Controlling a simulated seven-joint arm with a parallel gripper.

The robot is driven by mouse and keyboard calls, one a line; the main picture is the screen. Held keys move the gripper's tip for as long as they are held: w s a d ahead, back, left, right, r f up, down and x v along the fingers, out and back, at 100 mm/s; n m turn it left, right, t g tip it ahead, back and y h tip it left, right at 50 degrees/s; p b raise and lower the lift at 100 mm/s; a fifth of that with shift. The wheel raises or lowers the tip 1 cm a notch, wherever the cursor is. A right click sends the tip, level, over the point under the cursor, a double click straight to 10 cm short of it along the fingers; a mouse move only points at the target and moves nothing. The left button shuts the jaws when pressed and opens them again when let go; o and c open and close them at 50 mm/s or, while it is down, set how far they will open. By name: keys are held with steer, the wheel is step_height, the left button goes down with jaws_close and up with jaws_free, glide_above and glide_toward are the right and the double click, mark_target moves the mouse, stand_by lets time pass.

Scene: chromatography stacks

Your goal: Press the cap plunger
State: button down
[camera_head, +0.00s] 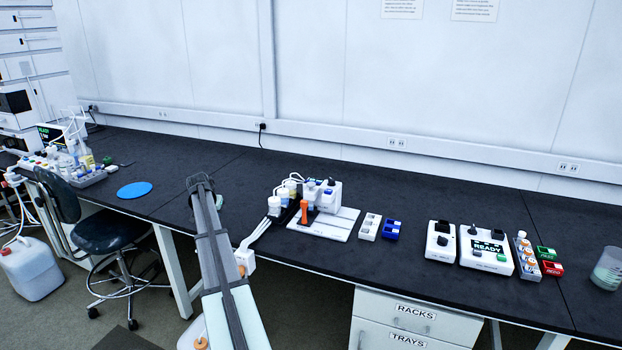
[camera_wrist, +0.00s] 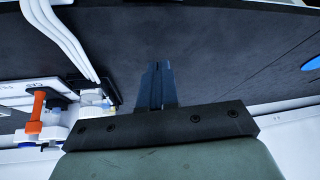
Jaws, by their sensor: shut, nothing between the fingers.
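A white device (camera_head: 328,194) stands on a white base plate (camera_head: 339,228) in the middle of the bench. An upright orange post with a wider orange top (camera_head: 304,206) is at its front left; it also shows at the left of the wrist view (camera_wrist: 37,112). I cannot tell which part is the cap plunger. My gripper (camera_head: 199,182) is over the bench, left of the device and apart from it. In the wrist view its two dark fingers (camera_wrist: 155,82) are together with nothing between them, over bare black bench top.
White tubes (camera_wrist: 62,42) run over the bench edge between my arm and the device. White-capped bottles (camera_head: 275,204) stand left of the device. Small blocks (camera_head: 369,226) and a READY box (camera_head: 487,251) are to the right. A blue disc (camera_head: 134,189) lies on clear bench at left.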

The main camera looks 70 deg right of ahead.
steer(key=s+d+r+m+g+y, duration=0.1)
steer(key=s+d+r, duration=0.5)
steer(key=s+d, duration=0.2)
steer(key=s+d+r+m, duration=0.1)
steer(key=s+d+r, duration=0.55)
steer(key=d, duration=0.25)
step_height(320, 180, up, 9)
steer(key=m+y, duration=0.1)
glide_above(312, 183)
steer(key=a, duration=0.4)
steer(key=shift+s+r+g, duration=0.1)
steer(key=shift+s+g, duration=0.15)
steer(key=shift+g, duration=0.15)
steer(key=x, duration=1.2)
steer(key=shift+w+a+f, duration=0.1)
steer(key=shift+a+f, duration=0.2)
steer(key=shift+f, duration=0.75)
steer(key=shift+f, duration=0.15)
